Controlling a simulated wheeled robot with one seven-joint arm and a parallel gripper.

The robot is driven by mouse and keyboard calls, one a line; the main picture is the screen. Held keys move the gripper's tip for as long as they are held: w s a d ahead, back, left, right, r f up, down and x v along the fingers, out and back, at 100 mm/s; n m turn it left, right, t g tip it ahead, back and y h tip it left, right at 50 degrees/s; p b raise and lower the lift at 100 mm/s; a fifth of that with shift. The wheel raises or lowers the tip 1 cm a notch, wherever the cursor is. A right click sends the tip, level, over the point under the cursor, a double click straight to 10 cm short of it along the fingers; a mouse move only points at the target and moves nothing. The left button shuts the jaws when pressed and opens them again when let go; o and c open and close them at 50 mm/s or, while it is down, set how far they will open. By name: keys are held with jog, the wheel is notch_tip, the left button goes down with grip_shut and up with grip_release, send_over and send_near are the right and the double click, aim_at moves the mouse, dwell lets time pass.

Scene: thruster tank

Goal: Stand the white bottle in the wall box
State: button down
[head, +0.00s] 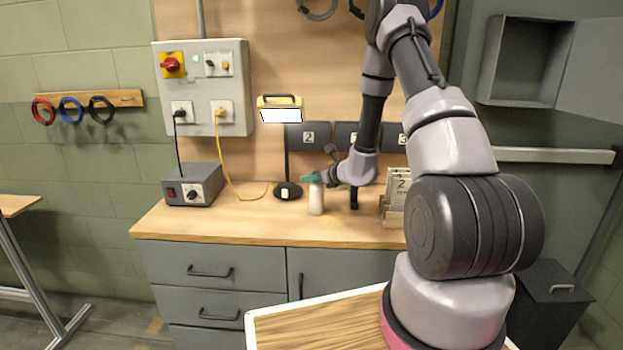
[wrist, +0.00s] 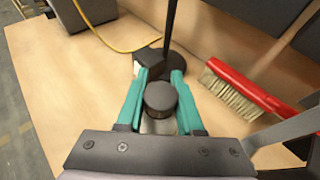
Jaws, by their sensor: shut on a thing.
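The white bottle (head: 316,199) is upright at the bench, left of my arm; I cannot tell whether its base touches the bench top. My gripper (head: 318,178) reaches it from the right and is shut on its upper part. In the wrist view the teal fingers of my gripper (wrist: 159,76) lie on both sides of the bottle's dark round cap (wrist: 160,97); most of its body is hidden below. The wall box (head: 527,60) is a grey, open-fronted box high on the right wall. Its door (head: 593,72) stands open to the right, and the visible inside looks empty.
A lamp (head: 287,189) stands just behind the bottle. A red brush (wrist: 243,90) lies right of my gripper in the wrist view. A pale rail (head: 555,155) runs below the wall box.

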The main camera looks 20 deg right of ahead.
jog(key=c, duration=0.9)
grip_release()
jog(key=shift+f, duration=0.15)
jog(key=o, duration=0.4)
jog(key=shift+c, duration=0.2)
